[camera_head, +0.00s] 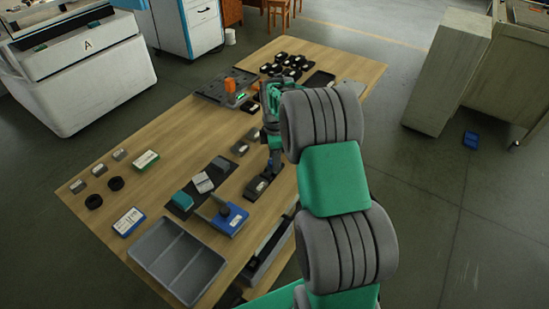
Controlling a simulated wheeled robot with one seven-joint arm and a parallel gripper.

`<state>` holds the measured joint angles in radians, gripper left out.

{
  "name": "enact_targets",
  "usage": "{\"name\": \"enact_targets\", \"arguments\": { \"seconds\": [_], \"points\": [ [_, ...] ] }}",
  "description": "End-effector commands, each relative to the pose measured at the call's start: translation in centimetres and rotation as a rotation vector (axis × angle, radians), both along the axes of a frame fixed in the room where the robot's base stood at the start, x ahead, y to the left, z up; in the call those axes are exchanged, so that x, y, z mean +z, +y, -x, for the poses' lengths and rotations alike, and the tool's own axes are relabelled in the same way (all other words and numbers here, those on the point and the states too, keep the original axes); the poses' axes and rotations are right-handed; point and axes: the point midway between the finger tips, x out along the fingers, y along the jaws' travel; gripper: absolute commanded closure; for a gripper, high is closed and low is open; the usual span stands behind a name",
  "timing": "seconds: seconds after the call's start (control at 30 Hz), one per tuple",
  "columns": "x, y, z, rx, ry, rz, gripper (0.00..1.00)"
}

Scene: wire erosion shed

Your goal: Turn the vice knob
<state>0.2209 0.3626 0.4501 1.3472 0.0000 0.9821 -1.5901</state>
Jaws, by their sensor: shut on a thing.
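My gripper (273,168) points down at the right edge of the table, left of my grey and green arm. It is shut at the right end of a small dark vice (257,188) with a pale patch on top. The vice knob lies between the fingers and is mostly hidden by them, so its angle cannot be told. The vice sits flat on the wooden table (150,195).
A grey divided tray (178,262) is at the front. A dark plate with orange posts (212,90) and several black parts (290,62) lie farther back.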

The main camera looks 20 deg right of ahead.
Motion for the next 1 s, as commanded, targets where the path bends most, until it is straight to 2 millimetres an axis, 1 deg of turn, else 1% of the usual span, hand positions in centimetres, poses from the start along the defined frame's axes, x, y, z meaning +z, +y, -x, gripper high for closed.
{"name": "enact_targets", "arguments": {
  "seconds": [0.47, 0.5, 0.77, 1.0],
  "points": [
    [0.13, 0.0, -0.09, 0.019, -0.003, 0.001, 1.0],
    [0.13, 0.0, -0.09, 0.019, -0.003, 0.001, 0.6],
    [0.06, 0.0, -0.04, 0.018, -0.001, 0.0, 0.39],
    [0.12, -0.01, -0.04, 0.017, -0.001, 0.0, 0.39]
  ]
}}
